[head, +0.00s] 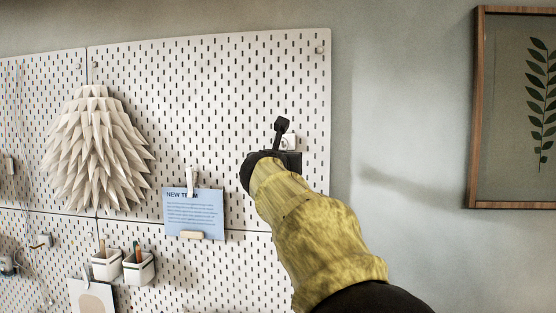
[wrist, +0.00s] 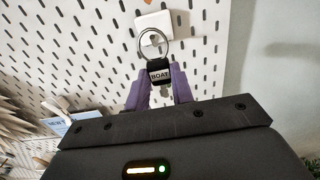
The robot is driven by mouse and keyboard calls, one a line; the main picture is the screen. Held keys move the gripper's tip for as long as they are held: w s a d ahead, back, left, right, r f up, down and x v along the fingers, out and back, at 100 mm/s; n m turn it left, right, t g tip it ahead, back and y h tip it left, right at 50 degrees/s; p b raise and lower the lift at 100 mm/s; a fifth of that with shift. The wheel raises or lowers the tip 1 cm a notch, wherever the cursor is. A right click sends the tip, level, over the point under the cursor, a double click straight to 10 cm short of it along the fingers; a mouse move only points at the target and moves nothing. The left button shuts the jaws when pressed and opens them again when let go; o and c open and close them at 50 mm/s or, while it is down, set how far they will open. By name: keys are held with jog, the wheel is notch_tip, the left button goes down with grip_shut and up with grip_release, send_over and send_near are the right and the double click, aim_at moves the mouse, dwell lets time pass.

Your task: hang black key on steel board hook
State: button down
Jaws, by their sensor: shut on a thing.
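In the wrist view the black key tag (wrist: 160,74), marked BOAT, sits between the two purple fingers of my gripper (wrist: 160,88). My gripper is shut on it. A metal ring (wrist: 141,41) stands out from the tag's far end, towards the board. Just beyond the ring is a white square plate (wrist: 154,20) on the pegboard, which also shows behind my arm in the head view (head: 289,141). It may be the base of the hook. I cannot make out the hook itself, or whether the ring touches it.
The white pegboard (head: 215,90) carries a pleated paper lampshade (head: 97,150), a clipped blue card (head: 193,212) and small white cups (head: 138,268) on the left. A framed leaf picture (head: 515,110) hangs at the right. The wall between is bare.

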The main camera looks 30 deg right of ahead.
jog(key=shift+p+x, duration=0.3)
jog(key=shift+x, duration=0.95)
jog(key=shift+w+d+f+b, duration=0.2)
jog(key=shift+w+f+b, duration=0.1)
jog(key=shift+f, duration=0.15)
jog(key=shift+w+d+f+b, duration=0.2)
jog(key=shift+w+f, duration=0.1)
jog(key=shift+f, duration=0.1)
jog(key=c, duration=1.1)
grip_release()
jog(key=shift+s+a+f, duration=0.1)
jog(key=shift+s+a, duration=0.3)
jog(key=shift+s, duration=0.05)
jog(key=b+v, duration=0.5)
jog(key=v, duration=1.1)
jog(key=shift+s+a+b, duration=0.1)
jog(key=shift+b, duration=0.25)
